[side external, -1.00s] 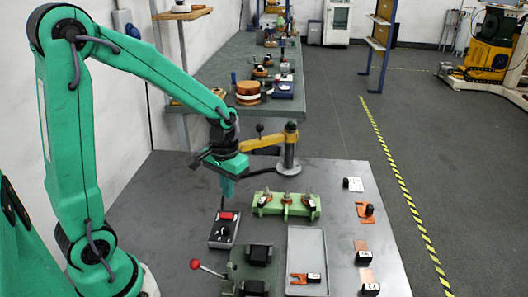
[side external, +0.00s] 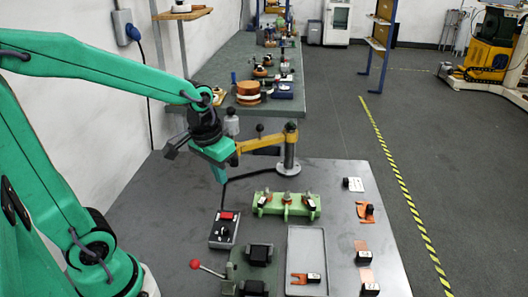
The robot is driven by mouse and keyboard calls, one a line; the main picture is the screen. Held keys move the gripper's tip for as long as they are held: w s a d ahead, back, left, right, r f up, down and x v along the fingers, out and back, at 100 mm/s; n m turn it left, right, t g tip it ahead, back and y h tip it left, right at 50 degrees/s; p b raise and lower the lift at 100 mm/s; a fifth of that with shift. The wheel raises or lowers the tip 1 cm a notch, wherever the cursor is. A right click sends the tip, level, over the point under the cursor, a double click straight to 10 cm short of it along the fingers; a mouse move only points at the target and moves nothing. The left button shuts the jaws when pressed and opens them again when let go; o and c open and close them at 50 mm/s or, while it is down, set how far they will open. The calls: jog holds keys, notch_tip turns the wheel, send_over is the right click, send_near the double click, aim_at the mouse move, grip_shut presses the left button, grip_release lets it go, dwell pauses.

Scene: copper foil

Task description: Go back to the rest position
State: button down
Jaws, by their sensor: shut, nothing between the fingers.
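My gripper (side external: 222,174) hangs above the back left of the grey table (side external: 165,205), pointing down. It is shut and empty. It is beside the yellow arm of a post stand and apart from the things on the table. The green arm reaches in from the left edge, partly out of the picture.
A control box with a red button (side external: 224,229) is below the gripper. A yellow-armed post (side external: 289,150) is to its right. A green fixture (side external: 286,204), a grey tray (side external: 306,238), a red-knobbed lever (side external: 195,264) and copper pieces (side external: 365,212) sit on the table.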

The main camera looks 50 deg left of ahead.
jog(key=s+d+r+m+t, duration=0.1)
jog(key=s+d+r+t, duration=0.1)
jog(key=s+r, duration=0.5)
jog(key=shift+s+d+m+t, duration=0.3)
jog(key=shift+d+m+t, duration=0.1)
jog(key=shift+t, duration=0.3)
jog(key=shift+w, duration=0.2)
jog(key=w+a+f+n+g, duration=0.3)
jog(key=w+a+f+g, duration=0.1)
jog(key=w+f, duration=0.7)
jog(key=shift+a+f+g, duration=0.15)
jog(key=shift+f+g, duration=0.65)
jog(key=shift+f, duration=3.3)
jog(key=shift+f, duration=0.8)
dwell(0.4)
